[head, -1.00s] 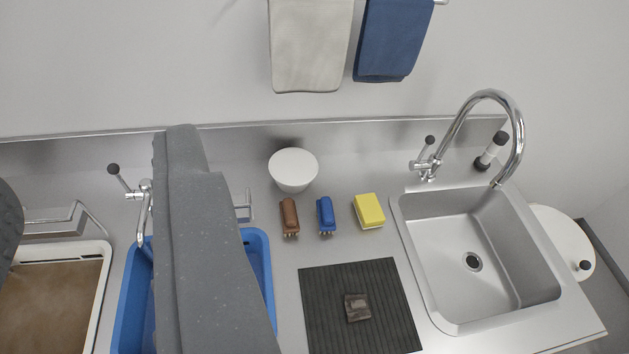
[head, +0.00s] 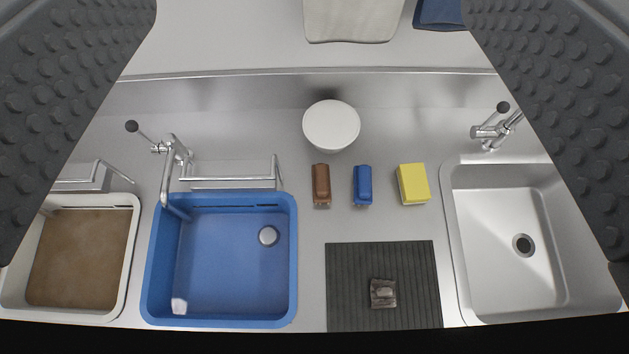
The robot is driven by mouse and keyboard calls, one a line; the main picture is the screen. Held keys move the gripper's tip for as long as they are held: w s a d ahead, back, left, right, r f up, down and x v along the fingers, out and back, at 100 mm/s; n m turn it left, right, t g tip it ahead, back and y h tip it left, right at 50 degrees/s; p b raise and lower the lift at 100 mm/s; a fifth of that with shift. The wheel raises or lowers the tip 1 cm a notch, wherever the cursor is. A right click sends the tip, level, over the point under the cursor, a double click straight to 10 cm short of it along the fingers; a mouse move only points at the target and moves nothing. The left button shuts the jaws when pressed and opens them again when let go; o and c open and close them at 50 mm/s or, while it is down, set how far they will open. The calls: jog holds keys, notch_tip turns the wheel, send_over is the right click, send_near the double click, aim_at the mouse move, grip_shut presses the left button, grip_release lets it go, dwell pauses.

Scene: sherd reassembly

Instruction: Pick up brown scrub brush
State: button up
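The brown scrub brush (head: 321,185) stands on the steel counter near the back, bristles down, below the white bowl and left of the blue brush (head: 363,185). My gripper (head: 312,110) is wide open and empty. Its two dark studded fingers show large at the left and right edges of the view. The brown brush lies in the gap between them, apart from both, and is fully visible.
A white bowl (head: 331,126) and a yellow sponge (head: 413,184) stand near the brushes. A blue basin (head: 291,255) is at left, a steel sink (head: 500,225) at right. A dark sherd (head: 383,293) lies on the ribbed black mat (head: 345,275).

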jog(key=o, duration=0.4)
jog(key=w+f, duration=0.1)
jog(key=w+d+f+m+g, duration=0.1)
jog(key=w, duration=0.1)
jog(key=w+d+f+m+p, duration=0.1)
jog(key=w+f, duration=0.1)
jog(key=shift+g, duration=0.4)
jog(key=m+g+p, duration=0.6)
jog(key=m+g, duration=0.7)
jog(key=m, duration=0.2)
send_over(321, 178)
notch_tip(321, 178, down, 38)
notch_tip(321, 178, down, 14)
jog(key=shift+r, duration=0.25)
